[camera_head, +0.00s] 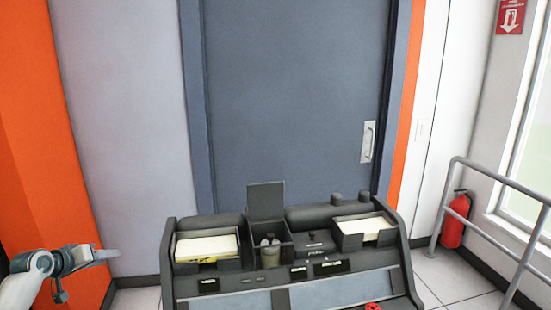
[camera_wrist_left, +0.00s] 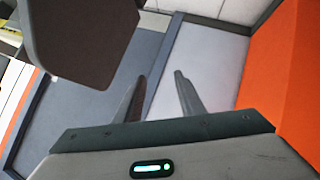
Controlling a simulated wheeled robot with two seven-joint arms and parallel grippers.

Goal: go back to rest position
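My left gripper (camera_head: 107,255) is at the lower left of the head view, to the left of the dark console and apart from it. In the left wrist view its two fingers (camera_wrist_left: 160,85) stand apart with nothing between them, so it is open and empty. My right gripper is in neither view. The dark console (camera_head: 180,278) stands at the bottom middle of the head view. It holds a left card tray (camera_head: 207,247) and a right card tray (camera_head: 363,229), each with pale cards.
A grey door (camera_head: 290,100) stands behind the console. A metal railing (camera_head: 480,232) and a red fire extinguisher (camera_head: 455,220) are on the right. An orange wall panel (camera_head: 35,130) is on the left. Around my left gripper there is free room.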

